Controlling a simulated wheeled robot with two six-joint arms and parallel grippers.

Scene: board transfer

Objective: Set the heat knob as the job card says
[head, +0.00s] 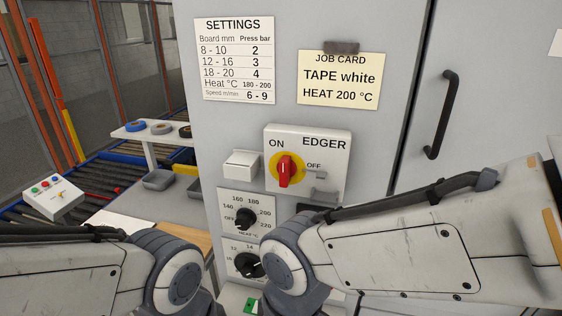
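The heat knob (244,218) is a black dial on a white plate on the grey cabinet front. Its scale runs from OFF through 140, 160, 180, 200 and 220, labelled HEAT °C. The knob is too small to read its setting surely. The job card (338,80) is a cream sheet under a dark clip; it reads TAPE white, HEAT 200 °C. My two arms come in low from the left and right. Their elbow-like joints are near the knob in the picture, but neither gripper shows.
Below the heat plate is a second black dial (248,265), partly covered by my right arm. A black door handle (441,114) sticks out right.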

